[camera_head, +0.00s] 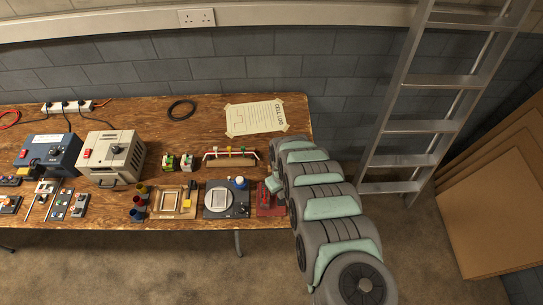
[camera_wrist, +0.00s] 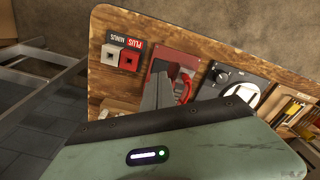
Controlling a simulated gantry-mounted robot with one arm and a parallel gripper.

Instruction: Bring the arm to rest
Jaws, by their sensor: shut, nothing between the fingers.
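My arm comes up from the lower right in the head view and bends over the right end of the wooden workbench (camera_head: 120,200). My gripper (camera_wrist: 158,95) shows in the wrist view as grey fingers, shut and empty. They are seen in front of a red plate (camera_wrist: 182,62) on the bench. The same red plate (camera_head: 270,199) lies at the bench's right front edge in the head view. A red-handled tool (camera_wrist: 184,88) shows beside the fingers in the wrist view; how far they are above it is hard to tell.
A block marked PLUS and MINUS (camera_wrist: 122,53) lies near the bench edge. A dark plate with a dial (camera_head: 226,200) sits left of the red plate. Two instrument boxes (camera_head: 112,158) stand further left. A ladder (camera_head: 430,100) leans on the wall, right of my arm.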

